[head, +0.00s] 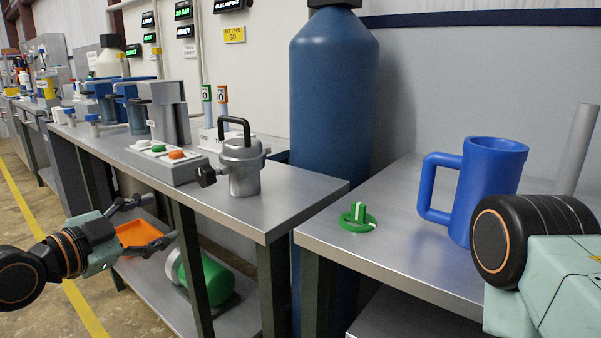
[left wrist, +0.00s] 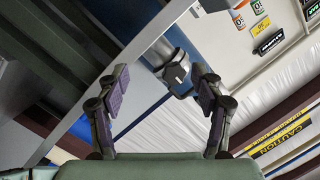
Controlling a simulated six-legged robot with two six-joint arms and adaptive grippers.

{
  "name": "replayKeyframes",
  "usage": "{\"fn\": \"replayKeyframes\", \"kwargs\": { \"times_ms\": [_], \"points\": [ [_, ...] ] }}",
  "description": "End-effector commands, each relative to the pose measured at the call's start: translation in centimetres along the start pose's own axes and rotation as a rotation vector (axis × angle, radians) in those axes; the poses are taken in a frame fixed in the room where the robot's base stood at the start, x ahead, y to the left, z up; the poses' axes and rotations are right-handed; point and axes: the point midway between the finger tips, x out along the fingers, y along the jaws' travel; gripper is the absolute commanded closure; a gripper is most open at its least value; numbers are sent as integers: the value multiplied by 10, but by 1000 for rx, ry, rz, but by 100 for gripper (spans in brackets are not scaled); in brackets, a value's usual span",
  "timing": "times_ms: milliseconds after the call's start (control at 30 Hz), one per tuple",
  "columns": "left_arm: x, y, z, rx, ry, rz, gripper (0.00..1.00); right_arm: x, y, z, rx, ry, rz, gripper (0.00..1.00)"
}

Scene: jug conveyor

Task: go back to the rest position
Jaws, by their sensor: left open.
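My left gripper (head: 154,221) is in the head view at the lower left, beside the front edge of the left workbench (head: 262,208). Its fingers are spread and empty. The left wrist view also shows the open gripper (left wrist: 160,82), with a grey and dark object (left wrist: 176,76) in the background between the fingers. My right arm shows at the lower right in the head view, but its gripper is out of the picture. A blue jug (head: 489,180) stands upright on the right workbench (head: 330,233), its handle to the left. Neither visible finger touches it.
A metal canister (head: 243,168) with a black handle stands on the left bench beside a button box (head: 166,160). A green part (head: 356,222) lies on the right bench. An orange tray (head: 142,233) and green cylinder (head: 217,282) are below. A blue tank (head: 333,95) stands behind.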

Motion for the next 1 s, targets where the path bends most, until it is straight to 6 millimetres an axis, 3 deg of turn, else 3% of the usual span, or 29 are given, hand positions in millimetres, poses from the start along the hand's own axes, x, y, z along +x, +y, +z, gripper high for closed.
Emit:
{"fn": "replayKeyframes", "kwargs": {
  "times_ms": [167, 267, 367, 500, 633, 800, 900, 1000],
  "points": [
    [-3, 61, 35, -451, -214, 65, 33, -12, 0, 0, 0, 0, 0, 64],
    [-16, 110, 62, -711, -396, 78, 33, -21, 0, 0, 0, 0, 0, 64],
    [-41, 161, 87, -924, -596, 63, 33, -29, 0, 0, 0, 0, 0, 64],
    [-92, 229, 115, -1113, -884, 18, 33, -42, 0, 0, 0, 0, 0, 64],
    [-154, 286, 130, -1162, -1140, -9, 33, -54, 0, 0, 0, 0, 0, 64],
    [-234, 345, 131, -1074, -1393, 68, 33, -68, 0, 0, 0, 0, 0, 64],
    [-261, 366, 127, -1026, -1462, 136, 33, -74, 0, 0, 0, 0, 0, 64],
    [-277, 378, 126, -1007, -1498, 170, 33, -76, -1, 0, 0, 0, 0, 64]
  ]
}}
